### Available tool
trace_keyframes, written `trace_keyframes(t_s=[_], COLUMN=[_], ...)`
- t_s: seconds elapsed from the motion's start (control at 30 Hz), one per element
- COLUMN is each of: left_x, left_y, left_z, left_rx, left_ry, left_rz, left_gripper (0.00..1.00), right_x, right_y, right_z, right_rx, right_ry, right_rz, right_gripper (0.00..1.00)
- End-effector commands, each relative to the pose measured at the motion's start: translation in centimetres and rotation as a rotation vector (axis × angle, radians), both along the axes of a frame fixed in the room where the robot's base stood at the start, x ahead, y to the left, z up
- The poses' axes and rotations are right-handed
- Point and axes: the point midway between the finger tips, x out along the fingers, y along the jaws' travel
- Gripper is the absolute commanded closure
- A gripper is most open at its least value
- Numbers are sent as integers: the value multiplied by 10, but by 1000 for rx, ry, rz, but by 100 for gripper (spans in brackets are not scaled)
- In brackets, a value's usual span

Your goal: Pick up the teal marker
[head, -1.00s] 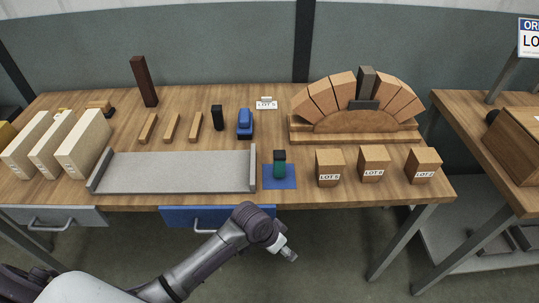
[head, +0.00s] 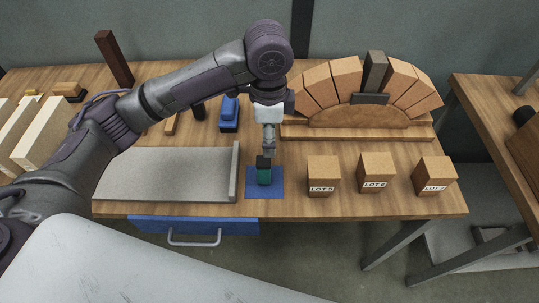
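The teal marker (head: 265,176), a small upright block with a dark cap, stands on the blue mat (head: 251,189) near the table's front edge. My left gripper (head: 267,152) points down over it, with its fingertips at or just behind the dark cap in this view. Its fingers look narrow from here, and I cannot tell whether they are open, shut or touching the marker. My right gripper is not in view.
A grey tray (head: 160,175) with a raised right end lies left of the mat. Several labelled brick blocks (head: 323,173) stand to the right. A brick arch (head: 360,118) and a blue object (head: 229,115) are behind. My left arm hides part of the table.

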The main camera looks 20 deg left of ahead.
Motion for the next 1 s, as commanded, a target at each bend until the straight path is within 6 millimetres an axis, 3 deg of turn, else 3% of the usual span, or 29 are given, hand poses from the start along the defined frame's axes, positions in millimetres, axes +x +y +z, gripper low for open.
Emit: trace_keyframes(t_s=[0.17, 0.47, 0.73, 1.0], left_x=[0, -1, -3, -7], left_y=[3, 3, 6, 11], left_z=[-17, -72, -93, -130], left_rx=[12, 10, 9, 8], left_ry=[9, 6, 5, 3], left_rz=[-3, -1, -1, -2], left_gripper=[35, 35, 35, 35], right_x=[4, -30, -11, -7], right_y=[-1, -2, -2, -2], right_z=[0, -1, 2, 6], right_rx=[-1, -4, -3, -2], right_ry=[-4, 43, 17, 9], right_rz=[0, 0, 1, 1], right_gripper=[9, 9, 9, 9])
